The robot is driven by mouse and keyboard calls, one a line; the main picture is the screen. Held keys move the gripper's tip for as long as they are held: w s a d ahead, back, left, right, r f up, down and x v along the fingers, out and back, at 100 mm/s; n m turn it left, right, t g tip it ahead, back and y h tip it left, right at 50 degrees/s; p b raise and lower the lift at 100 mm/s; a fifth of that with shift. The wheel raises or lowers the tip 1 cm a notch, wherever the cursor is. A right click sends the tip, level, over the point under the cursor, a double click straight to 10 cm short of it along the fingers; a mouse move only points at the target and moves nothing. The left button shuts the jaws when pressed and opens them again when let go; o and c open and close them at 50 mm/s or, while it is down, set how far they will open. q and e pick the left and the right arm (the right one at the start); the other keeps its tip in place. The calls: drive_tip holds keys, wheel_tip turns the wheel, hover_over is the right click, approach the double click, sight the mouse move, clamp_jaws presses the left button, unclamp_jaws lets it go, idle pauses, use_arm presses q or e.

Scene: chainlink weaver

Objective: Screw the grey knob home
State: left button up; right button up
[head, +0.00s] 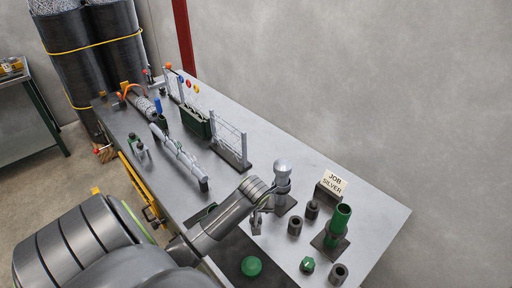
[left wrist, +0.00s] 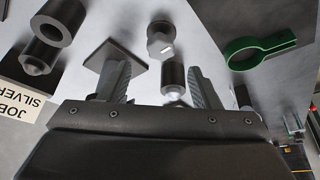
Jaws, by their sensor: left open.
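In the left wrist view a grey knob (left wrist: 159,45) with a white mark lies just beyond the fingertips, toward the top. A dark cylinder (left wrist: 172,74) with a silver end shows between the fingers. My left gripper (left wrist: 158,62) is open, a finger on either side and nothing clearly held. In the head view the left gripper (head: 263,217) is low over the bench, beside a silver-topped upright (head: 283,172) near a square plate (head: 289,204). The arm partly hides this area. I cannot tell whether the knob sits on a thread. My right gripper is out of view.
A JOB SILVER card (head: 334,181) stands right of the gripper. A green ring clamp (left wrist: 240,54) shows in the wrist view.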

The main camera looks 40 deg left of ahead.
use_arm(q)
drive_tip(key=shift+p+x, duration=0.45)
drive_tip(key=shift+x, duration=3.1)
drive_tip(key=shift+s, duration=0.1)
drive_tip(key=c, duration=1)
